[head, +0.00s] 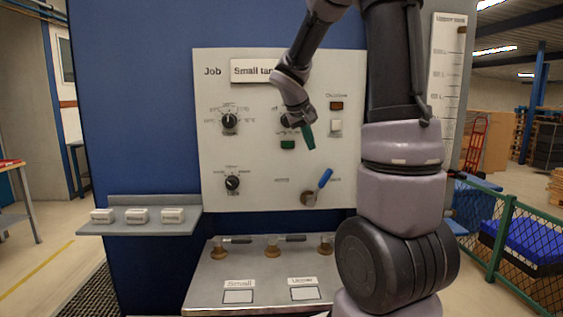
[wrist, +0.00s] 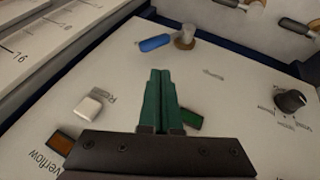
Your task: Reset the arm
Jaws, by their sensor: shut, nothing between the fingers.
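My gripper (head: 308,136) is in front of the white panel (head: 260,182) in the head view, its green fingers pointing down and to the right. In the wrist view my gripper (wrist: 159,78) has its two green fingers together, with nothing between them. Whether the fingertips touch the panel, I cannot tell. My arm covers the panel's right edge and part of its upper middle.
The panel bears black knobs (head: 229,121) (head: 232,182), a blue-handled lever (head: 325,178), a white button (head: 336,126), a red display (head: 336,106) and a green one (head: 287,145). A shelf (head: 140,228) with white blocks is left. Several valves (head: 273,247) stand below.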

